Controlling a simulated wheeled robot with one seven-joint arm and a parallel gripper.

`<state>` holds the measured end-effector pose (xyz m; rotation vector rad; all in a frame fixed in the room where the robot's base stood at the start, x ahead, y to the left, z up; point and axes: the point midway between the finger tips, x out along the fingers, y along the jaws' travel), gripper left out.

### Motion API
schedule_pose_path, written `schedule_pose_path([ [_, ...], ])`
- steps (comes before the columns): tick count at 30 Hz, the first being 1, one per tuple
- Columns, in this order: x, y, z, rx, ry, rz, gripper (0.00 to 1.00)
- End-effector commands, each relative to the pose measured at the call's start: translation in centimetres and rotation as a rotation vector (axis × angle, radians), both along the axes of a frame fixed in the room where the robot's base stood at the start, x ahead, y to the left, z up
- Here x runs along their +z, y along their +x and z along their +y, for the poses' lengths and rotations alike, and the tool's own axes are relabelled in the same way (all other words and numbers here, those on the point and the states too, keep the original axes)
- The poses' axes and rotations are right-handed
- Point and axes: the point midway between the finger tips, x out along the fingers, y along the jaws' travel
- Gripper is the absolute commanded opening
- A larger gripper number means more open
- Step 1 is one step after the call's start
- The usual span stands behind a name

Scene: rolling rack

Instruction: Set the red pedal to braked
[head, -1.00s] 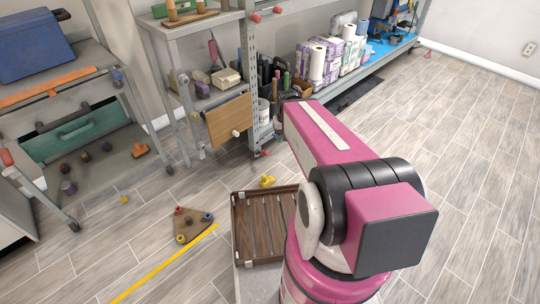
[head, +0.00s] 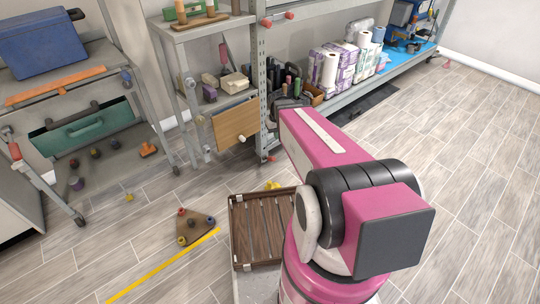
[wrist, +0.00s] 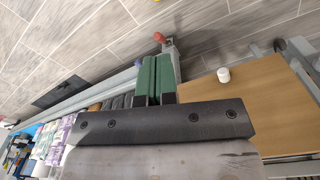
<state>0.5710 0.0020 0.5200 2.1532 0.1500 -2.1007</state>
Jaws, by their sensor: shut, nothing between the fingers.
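A small red pedal (head: 270,158) sticks out low at the foot of the grey rack's front post, close to the floor. In the wrist view the red pedal (wrist: 159,37) shows just beyond my fingertips, beside a metal foot. My gripper (wrist: 156,60) has green fingers closed together with nothing held. The fingertips look apart from the pedal, but the exact gap is hard to tell. In the head view my pink arm reaches toward the rack and hides the gripper. The pedal's tilt is too small to read.
A wooden board (head: 235,122) with a white knob hangs beside the post; it fills the right of the wrist view (wrist: 255,100). A slatted wooden crate (head: 236,240) lies near my base. A cart (head: 60,88) stands at left. Floor at right is clear.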

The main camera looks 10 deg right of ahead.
Motion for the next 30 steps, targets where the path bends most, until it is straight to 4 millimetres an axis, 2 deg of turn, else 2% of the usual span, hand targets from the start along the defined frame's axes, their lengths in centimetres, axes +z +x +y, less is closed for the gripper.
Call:
schedule_pose_path([
  [1,-1.7,3.1,0.1,0.032,-0.005,-0.002,0.0],
  [6,-5.8,9.2,0.3,0.145,-0.022,-0.014,0.0],
  [12,-10.4,15.4,0.5,0.265,-0.042,-0.024,0.0],
  [15,-11.9,17.3,0.6,0.308,-0.049,-0.028,0.0],
  [21,-13.5,19.1,0.8,0.352,-0.056,-0.031,0.0],
  [30,-13.7,19.3,0.8,0.36,-0.057,-0.032,0.0],
])
